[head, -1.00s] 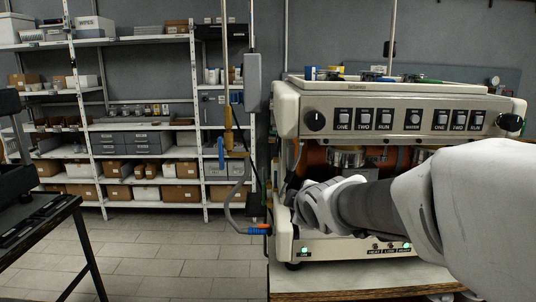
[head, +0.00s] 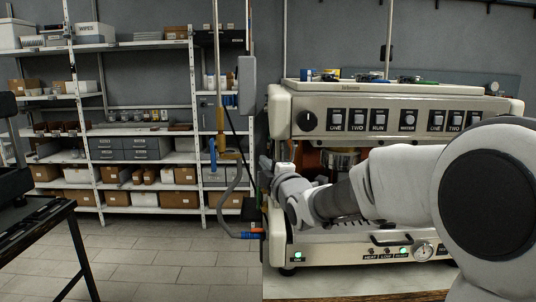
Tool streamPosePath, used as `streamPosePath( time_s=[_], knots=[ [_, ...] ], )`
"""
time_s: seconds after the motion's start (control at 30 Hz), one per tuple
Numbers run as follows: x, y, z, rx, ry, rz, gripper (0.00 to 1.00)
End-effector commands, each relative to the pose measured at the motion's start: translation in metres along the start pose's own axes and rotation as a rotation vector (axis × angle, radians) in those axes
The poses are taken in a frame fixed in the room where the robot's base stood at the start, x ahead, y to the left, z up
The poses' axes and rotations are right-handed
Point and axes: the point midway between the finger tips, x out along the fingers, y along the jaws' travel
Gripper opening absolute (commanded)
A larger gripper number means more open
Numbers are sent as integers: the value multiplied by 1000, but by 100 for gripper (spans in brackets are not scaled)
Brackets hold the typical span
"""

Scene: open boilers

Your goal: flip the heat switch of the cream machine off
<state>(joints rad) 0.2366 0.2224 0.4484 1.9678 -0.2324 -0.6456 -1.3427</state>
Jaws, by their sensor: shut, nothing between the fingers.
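The cream machine (head: 470,103) stands on a bench at right, with a row of white rocker switches and a black knob on its upper panel. Low on its front are a green-lit element (head: 297,255) at the left and a small row labelled HEAT (head: 371,251), LOW and READY, with READY lit green. Which part is the heat switch is too small to tell. My gripper (head: 283,184) is at the machine's left front, below the upper panel, at the end of my arm. Its fingers are mostly hidden behind my wrist; nothing shows held. Contact with the machine cannot be told.
A round gauge (head: 424,251) is at the machine's lower front. A grey hose (head: 232,195) and pipes run close to its left side. Shelves (head: 140,160) with boxes stand at the back left, and a dark table (head: 40,228) at far left. Floor between is clear.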

Motion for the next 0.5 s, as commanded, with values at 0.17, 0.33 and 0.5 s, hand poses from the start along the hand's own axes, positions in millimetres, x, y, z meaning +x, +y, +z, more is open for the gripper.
streamPosePath(
  time_s=[0.17,0.33,0.5],
  knots=[
    [5,1,0,1,1,0,0],
    [25,0,0,3,1,-2,0],
    [52,0,0,4,1,-1,0]
  ],
)
